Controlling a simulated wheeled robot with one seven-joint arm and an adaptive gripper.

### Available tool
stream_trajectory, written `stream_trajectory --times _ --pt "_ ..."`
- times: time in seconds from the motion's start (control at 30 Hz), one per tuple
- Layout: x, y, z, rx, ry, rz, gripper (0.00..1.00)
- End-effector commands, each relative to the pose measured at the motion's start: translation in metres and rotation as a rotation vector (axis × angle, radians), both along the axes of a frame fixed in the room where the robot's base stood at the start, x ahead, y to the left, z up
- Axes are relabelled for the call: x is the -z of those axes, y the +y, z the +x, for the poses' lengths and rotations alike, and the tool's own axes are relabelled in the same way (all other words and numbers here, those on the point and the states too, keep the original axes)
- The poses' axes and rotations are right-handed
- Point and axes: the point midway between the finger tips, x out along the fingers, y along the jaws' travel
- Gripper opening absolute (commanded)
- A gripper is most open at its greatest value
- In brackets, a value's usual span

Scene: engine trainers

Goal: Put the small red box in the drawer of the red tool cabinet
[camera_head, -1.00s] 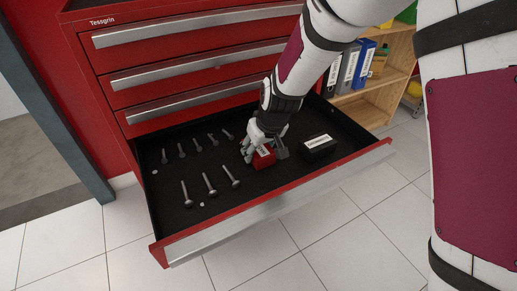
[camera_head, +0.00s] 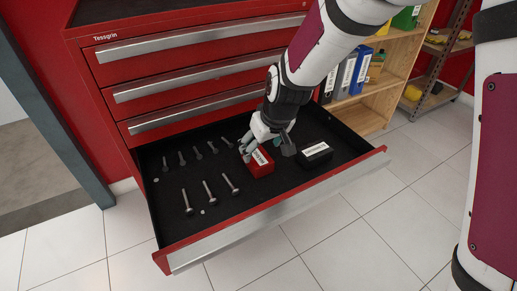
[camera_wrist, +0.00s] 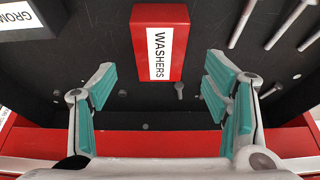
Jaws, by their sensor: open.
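The small red box (camera_head: 260,163) lies on the black floor of the open bottom drawer (camera_head: 240,225) of the red tool cabinet (camera_head: 190,22). In the wrist view the box (camera_wrist: 175,65) shows a white label reading WASHERS. My gripper (camera_head: 268,150) is open just above and behind the box. In the wrist view my gripper's teal-padded fingers (camera_wrist: 160,85) are spread wide, with the box beyond their tips and nothing between the pads.
A black labelled box (camera_head: 315,154) lies right of the red box. Several bolts (camera_head: 208,190) lie in the drawer's left part. Closed drawers (camera_head: 195,75) are above. A wooden shelf with binders (camera_head: 346,75) stands at the right.

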Motion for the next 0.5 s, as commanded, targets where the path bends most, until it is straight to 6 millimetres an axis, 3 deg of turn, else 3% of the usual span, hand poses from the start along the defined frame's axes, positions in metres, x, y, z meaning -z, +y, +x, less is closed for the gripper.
stream_trajectory --times 0.03,0.2,0.5 --pt "-0.014 -0.002 -0.003 0.000 -0.004 0.001 0.70" --pt "-0.036 -0.008 -0.012 -0.001 -0.001 0.000 0.70" --pt "-0.048 -0.011 -0.017 -0.001 0.000 0.000 0.70"
